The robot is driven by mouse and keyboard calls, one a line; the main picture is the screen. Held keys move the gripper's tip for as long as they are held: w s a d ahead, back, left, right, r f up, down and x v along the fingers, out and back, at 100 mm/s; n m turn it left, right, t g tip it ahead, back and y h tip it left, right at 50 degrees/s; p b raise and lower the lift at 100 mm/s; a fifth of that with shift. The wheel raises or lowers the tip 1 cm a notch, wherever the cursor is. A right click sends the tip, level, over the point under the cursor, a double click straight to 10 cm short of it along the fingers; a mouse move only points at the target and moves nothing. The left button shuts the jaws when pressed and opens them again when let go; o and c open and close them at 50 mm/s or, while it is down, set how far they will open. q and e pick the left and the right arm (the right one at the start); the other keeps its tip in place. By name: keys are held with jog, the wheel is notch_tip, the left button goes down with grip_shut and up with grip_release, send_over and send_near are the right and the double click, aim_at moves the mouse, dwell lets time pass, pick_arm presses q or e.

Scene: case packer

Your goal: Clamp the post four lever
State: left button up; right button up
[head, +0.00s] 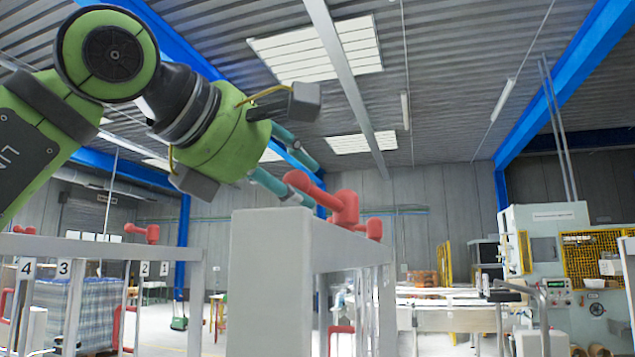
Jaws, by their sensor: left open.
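A red lever (345,207) sits on top of the near grey post (270,280), its handle pointing up and left. My left gripper (306,183), with two teal fingers, reaches in from the upper left above the post. It is open, and the end of the red handle appears between or just behind its fingertips; I cannot tell whether they touch. The number on this post is not visible. A label 4 (27,268) shows on a frame at the far left. My right gripper is out of view.
Another red lever (374,228) stands just behind the near one, and one more (146,232) is on the left frame (100,247). Labels 3, 2 and 1 also show there. A packing machine (545,260) and worktable (450,312) stand at the right. Space above the post is open.

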aim_at(319, 203)
pick_arm(q)
jog(key=p+x, duration=0.1)
jog(key=x, duration=0.4)
jog(key=shift+w+r+p, duration=0.1)
jog(key=shift+r+p, duration=0.05)
jog(key=shift+p, duration=0.15)
jog(key=shift+w+d, duration=0.15)
jog(key=shift+w, duration=0.05)
jog(key=shift+d+f, duration=0.1)
jog(key=shift+f, duration=0.1)
grip_shut()
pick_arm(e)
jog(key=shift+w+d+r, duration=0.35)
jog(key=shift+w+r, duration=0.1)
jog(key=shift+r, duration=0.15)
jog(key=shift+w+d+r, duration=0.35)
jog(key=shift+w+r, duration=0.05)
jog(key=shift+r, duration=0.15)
